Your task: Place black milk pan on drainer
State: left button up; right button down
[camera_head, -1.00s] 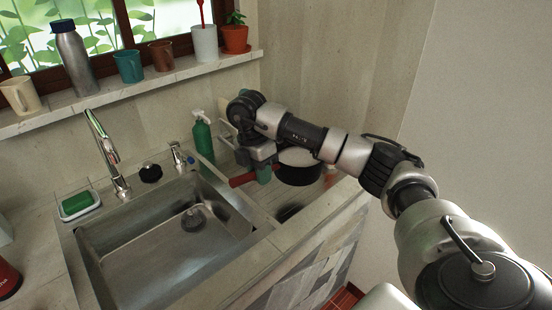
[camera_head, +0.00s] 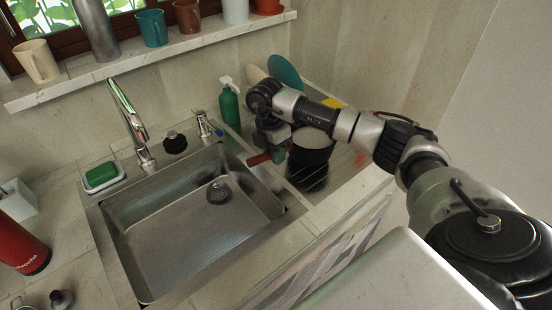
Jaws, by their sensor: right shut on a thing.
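The black milk pan (camera_head: 312,158) is at the right of the sink, with a pale inside and a dark outer wall. Its red handle (camera_head: 259,159) points left toward the sink. My right gripper (camera_head: 275,150) comes down over the handle side and is shut on the pan; its fingertips are partly hidden. The drainer (camera_head: 348,162) is the ridged area right of the sink, under and around the pan. A dark shadow or reflection lies below the pan, and I cannot tell whether the pan touches the drainer. My left gripper is not in view.
The steel sink (camera_head: 190,240) is empty, with a tap (camera_head: 130,120) behind it. A green soap bottle (camera_head: 229,103) stands behind the gripper. Plates (camera_head: 285,72) stand at the back of the drainer. A red bottle (camera_head: 20,245) is at the far left.

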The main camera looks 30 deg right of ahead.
notch_tip(320, 180, down, 2)
jog(key=shift+f, duration=0.4)
jog(key=c, duration=1)
grip_release()
jog(key=shift+s, duration=0.1)
jog(key=shift+c, duration=0.2)
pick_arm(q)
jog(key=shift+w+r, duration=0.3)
pick_arm(e)
jog(key=shift+r, duration=0.15)
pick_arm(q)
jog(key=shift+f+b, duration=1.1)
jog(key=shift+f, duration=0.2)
pick_arm(e)
notch_tip(320, 180, up, 12)
jog(key=w, duration=0.2)
jog(key=shift+w+a+f, duration=0.2)
jog(key=shift+f, duration=0.05)
jog(key=shift+s+f, duration=0.1)
